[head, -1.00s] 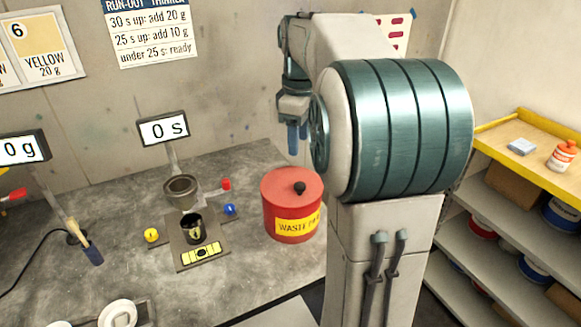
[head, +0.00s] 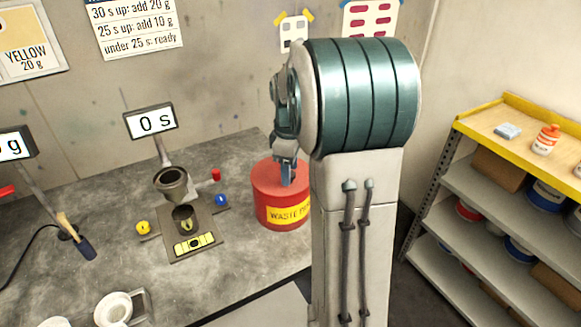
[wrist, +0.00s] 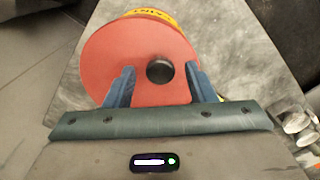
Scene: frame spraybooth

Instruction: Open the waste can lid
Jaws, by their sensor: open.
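The red waste can (head: 268,212) with a yellow label stands on the grey bench, right of the viscosity cup stand. Its flat red lid (wrist: 120,52) is on, with a round dark knob (wrist: 160,71) in the middle. In the wrist view my gripper (wrist: 159,78) is open, with one blue finger on each side of the knob and a gap on both sides. In the head view my gripper (head: 288,172) is just over the lid. The knob is hidden there behind my gripper.
The flow cup stand (head: 172,185) with a timer display (head: 151,121) is left of the can. A brush (head: 75,240) and white containers (head: 113,309) lie farther left. A shelf unit (head: 510,165) with cans stands on the right.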

